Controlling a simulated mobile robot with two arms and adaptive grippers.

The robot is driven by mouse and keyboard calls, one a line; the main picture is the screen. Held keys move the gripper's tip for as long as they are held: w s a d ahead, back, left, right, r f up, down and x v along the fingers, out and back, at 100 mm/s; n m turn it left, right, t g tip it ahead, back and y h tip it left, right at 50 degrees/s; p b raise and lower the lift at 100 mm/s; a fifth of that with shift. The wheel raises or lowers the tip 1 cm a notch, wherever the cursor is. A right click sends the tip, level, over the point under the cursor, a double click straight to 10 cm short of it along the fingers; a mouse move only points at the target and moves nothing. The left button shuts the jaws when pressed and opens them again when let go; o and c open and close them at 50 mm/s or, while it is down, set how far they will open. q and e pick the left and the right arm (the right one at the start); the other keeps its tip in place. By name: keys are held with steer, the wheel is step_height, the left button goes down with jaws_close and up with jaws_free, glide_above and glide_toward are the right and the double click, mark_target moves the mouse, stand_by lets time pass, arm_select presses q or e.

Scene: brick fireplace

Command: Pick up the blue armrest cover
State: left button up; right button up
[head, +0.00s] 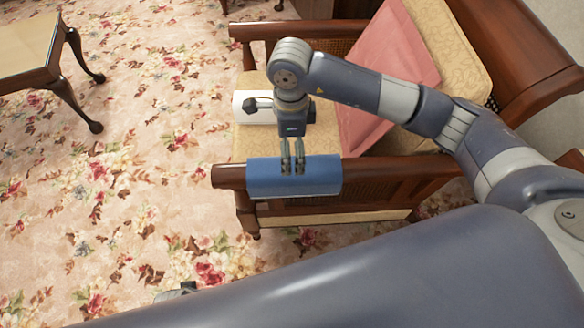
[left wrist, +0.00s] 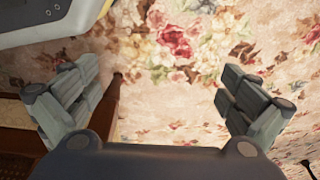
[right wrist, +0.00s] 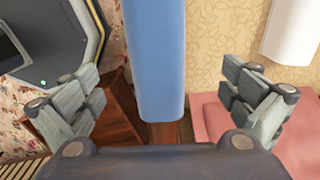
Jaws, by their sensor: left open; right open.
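The blue armrest cover (head: 265,183) is draped over the near wooden armrest of the chair. My right gripper (head: 292,171) is above it, pointing down, with its fingertips overlapping the cover in the head view. In the right wrist view the cover (right wrist: 156,60) stands as a blue strip between the spread fingers, with a gap on each side. My right gripper is open and holds nothing. My left gripper (left wrist: 160,98) is open and empty, with floral carpet behind it in the left wrist view. Whether the right fingertips touch the cover cannot be told.
The wooden armchair (head: 225,176) has a cream patterned seat with a pink cushion (head: 395,80) and a white object (head: 243,108) on it. A wooden side table (head: 25,45) stands at upper left. Open floral carpet (head: 100,200) lies left of the chair.

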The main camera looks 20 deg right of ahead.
mark_target(323, 176)
steer(key=f, duration=0.8)
steer(key=shift+s+d+f+b, duration=0.1)
steer(key=shift+s+d+b, duration=0.2)
steer(key=shift+s+b, duration=0.1)
steer(key=shift+w+f, duration=0.1)
steer(key=shift+f, duration=0.15)
steer(key=c, duration=1)
arm_select(q)
steer(key=r, duration=0.2)
steer(key=shift+w+d+r, duration=0.1)
steer(key=shift+w+r, duration=0.2)
steer(key=shift+w, duration=0.05)
arm_select(e)
steer(key=shift+c, duration=0.9)
